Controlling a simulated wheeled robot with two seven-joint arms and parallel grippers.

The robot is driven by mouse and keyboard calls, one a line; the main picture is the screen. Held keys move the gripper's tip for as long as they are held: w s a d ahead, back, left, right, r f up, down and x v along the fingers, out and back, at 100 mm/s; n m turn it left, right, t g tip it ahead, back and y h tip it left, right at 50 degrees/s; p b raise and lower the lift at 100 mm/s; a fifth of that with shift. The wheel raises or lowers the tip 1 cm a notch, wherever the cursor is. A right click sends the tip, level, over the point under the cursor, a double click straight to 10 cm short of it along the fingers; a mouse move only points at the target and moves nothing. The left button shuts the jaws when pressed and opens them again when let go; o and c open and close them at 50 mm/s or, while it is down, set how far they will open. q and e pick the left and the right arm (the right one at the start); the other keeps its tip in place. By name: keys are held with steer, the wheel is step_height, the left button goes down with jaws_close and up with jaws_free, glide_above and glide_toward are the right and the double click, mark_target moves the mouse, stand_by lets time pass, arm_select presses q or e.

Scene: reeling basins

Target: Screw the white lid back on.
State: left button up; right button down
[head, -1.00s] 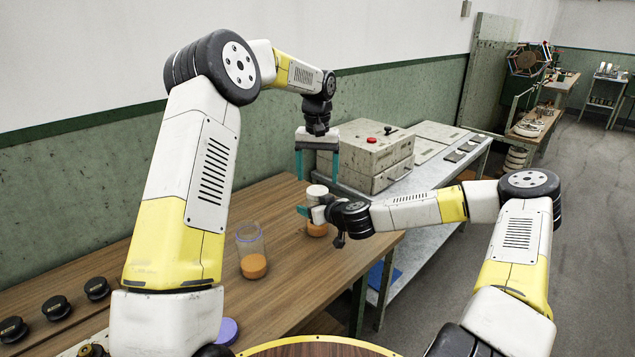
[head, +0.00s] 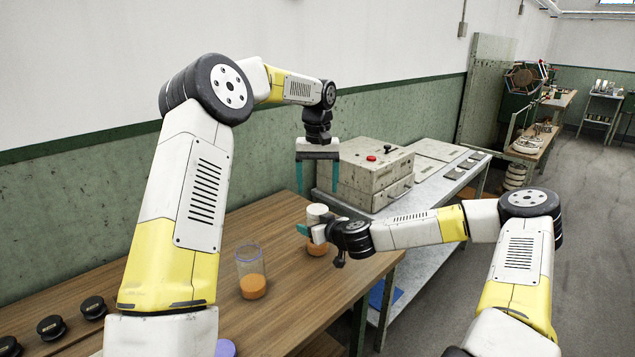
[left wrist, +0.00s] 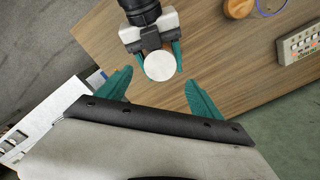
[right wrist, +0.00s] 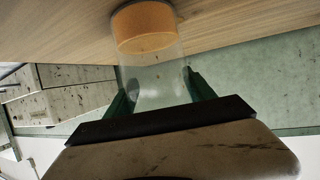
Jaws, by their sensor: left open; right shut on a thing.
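A clear jar with orange contents (head: 317,249) stands on the wooden table, near its far right end. The white lid (head: 317,212) is at the jar's top; I cannot tell whether it is screwed down. My right gripper (head: 308,230) is shut on the jar from the side. The right wrist view shows the clear jar wall (right wrist: 150,85) between its fingers. My left gripper (head: 318,184) is open and empty, pointing down above the lid and apart from it. In the left wrist view, the round lid (left wrist: 160,66) shows beyond and between the open fingers (left wrist: 159,76).
A second clear jar (head: 251,272) with a blue rim and orange contents stands nearer on the table. A purple lid (head: 225,348) lies at the front. Black round items (head: 51,327) line the left. A grey control box (head: 372,172) stands behind on a metal bench.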

mark_target(317, 209)
arm_select(q)
step_height(317, 209, down, 7)
steer(key=shift+f, duration=0.15)
arm_select(e)
steer(key=shift+f, duration=0.1)
arm_select(q)
steer(key=c, duration=1.3)
steer(key=o, duration=1.4)
steer(key=shift+r, duration=2.3)
steer(key=shift+c, duration=0.5)
